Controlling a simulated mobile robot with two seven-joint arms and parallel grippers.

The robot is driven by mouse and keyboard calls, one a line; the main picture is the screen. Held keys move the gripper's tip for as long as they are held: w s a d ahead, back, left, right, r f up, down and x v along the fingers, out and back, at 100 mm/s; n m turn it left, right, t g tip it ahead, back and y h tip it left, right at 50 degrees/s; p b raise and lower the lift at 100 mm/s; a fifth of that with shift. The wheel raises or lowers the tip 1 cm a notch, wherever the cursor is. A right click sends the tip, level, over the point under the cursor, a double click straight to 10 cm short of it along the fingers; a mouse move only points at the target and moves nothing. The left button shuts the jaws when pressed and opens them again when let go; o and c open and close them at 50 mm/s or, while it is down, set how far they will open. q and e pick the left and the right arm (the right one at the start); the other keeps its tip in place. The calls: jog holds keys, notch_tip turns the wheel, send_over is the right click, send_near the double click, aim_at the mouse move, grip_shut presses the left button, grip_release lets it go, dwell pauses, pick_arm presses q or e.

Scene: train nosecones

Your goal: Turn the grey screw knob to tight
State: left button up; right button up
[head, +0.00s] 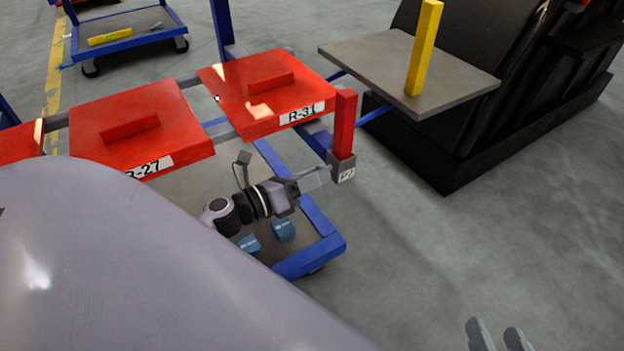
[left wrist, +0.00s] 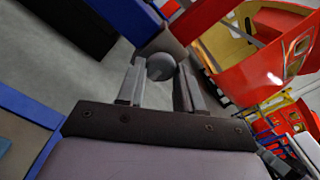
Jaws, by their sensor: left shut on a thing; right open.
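The grey screw knob (left wrist: 160,67) shows as a round end between the two fingers in the left wrist view. It sits against a grey-brown block (left wrist: 166,44). In the head view this grey block (head: 343,172), with a small white label, is at the foot of a red upright post (head: 344,122); the fingers hide the knob there. My left gripper (head: 318,178) comes at the block from the left and is shut on the knob. My right gripper (head: 497,338) is open and empty at the bottom right, far from the post. I cannot tell how tight the knob is.
Red panels labelled R-27 (head: 148,128) and R-31 (head: 250,100) lie on a blue-framed cart (head: 322,232) beside the post. Blue items (head: 284,230) sit on its lower deck. A grey board with a yellow post (head: 424,50) is at the back right. The floor right of the cart is clear.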

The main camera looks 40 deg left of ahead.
jog(key=shift+s+d+f, duration=0.15)
jog(key=shift+s+d, duration=0.05)
jog(key=shift+s, duration=0.05)
pick_arm(q)
jog(key=o, duration=1)
pick_arm(e)
jog(key=shift+w, duration=0.1)
pick_arm(q)
jog(key=v, duration=0.7)
jog(key=shift+p, duration=0.35)
pick_arm(e)
jog(key=shift+w+a, duration=0.15)
jog(key=shift+a, duration=0.2)
jog(key=shift+r, duration=0.2)
